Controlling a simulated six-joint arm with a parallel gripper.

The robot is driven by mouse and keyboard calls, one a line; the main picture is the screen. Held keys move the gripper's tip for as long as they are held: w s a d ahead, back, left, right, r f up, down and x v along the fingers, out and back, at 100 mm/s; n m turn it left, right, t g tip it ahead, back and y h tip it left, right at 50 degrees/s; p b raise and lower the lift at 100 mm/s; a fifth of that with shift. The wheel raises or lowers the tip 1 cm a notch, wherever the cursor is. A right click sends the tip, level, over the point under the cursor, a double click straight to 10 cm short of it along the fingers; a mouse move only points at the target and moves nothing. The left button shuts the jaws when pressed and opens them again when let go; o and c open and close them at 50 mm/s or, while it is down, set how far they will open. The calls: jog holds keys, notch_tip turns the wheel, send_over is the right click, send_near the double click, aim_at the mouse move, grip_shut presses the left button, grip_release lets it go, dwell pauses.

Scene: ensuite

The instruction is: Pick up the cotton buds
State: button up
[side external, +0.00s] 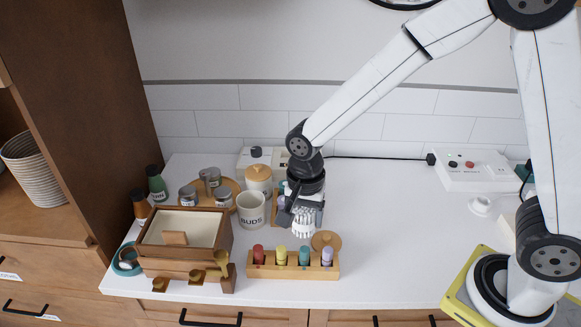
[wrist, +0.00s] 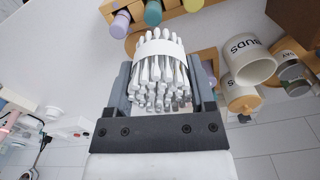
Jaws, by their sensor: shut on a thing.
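The cotton buds (wrist: 160,72) are a white bundle with a pale band around it. My gripper (side external: 303,212) is shut on the bundle. In the wrist view the two dark fingers of my gripper (wrist: 162,100) stand on either side of the buds. In the side view the cotton buds (side external: 303,227) hang below the fingers, behind the wooden rack; I cannot tell how far they are above the counter. A white cup marked BUDS (side external: 251,210) stands just left of my gripper, and its label also shows on the cup in the wrist view (wrist: 247,62).
A wooden rack (side external: 293,271) with several coloured bottles stands in front of my gripper. A wooden box (side external: 224,243) is at the left, with jars on a round tray (side external: 236,185) behind it. A round wooden lid (side external: 326,239) lies near the rack.

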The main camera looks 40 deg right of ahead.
jog(key=shift+s+d+r, duration=0.2)
jog(key=shift+s+r, duration=0.1)
jog(key=shift+s, duration=0.4)
jog(key=shift+w, duration=0.1)
jog(key=shift+w+r, duration=0.3)
jog(key=shift+w, duration=0.2)
jog(key=shift+w+r, duration=0.25)
jog(key=shift+w, duration=0.25)
jog(key=w+f, duration=0.2)
jog(key=w, duration=1.6)
jog(key=shift+a+f, duration=0.1)
jog(key=shift+f, duration=0.05)
